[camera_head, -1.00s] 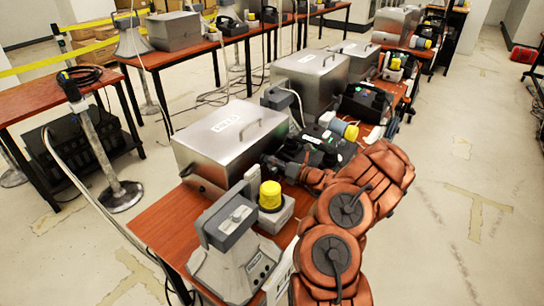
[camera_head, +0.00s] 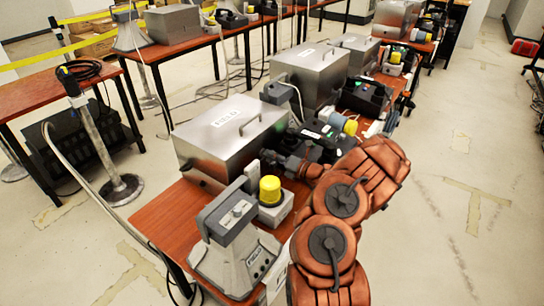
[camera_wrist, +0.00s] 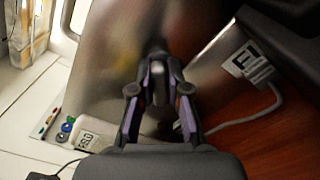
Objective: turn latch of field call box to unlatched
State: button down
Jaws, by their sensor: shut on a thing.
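The field call box (camera_head: 205,158) is a silver metal case with a top handle and a FIELD label, standing on the near end of the red-brown table in the head view. My gripper (camera_head: 288,160) is at its right side, mostly hidden behind my arm and dark gear. In the wrist view, my gripper (camera_wrist: 160,92) has its fingers drawn together on a dark, blurred part against the case's metal side (camera_wrist: 105,70). I take this part to be the latch (camera_wrist: 155,52), but its angle cannot be read.
A yellow-topped beacon (camera_head: 270,190) and a grey horn-like unit (camera_head: 235,250) stand close in front of the case. Dark phone gear (camera_head: 322,140) and another silver case (camera_head: 310,72) crowd the table beyond. Open floor (camera_head: 450,230) lies to the right.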

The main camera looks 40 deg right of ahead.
jog(key=c, duration=1.1)
grip_release()
jog(key=shift+s, duration=0.1)
jog(key=v, duration=1.2)
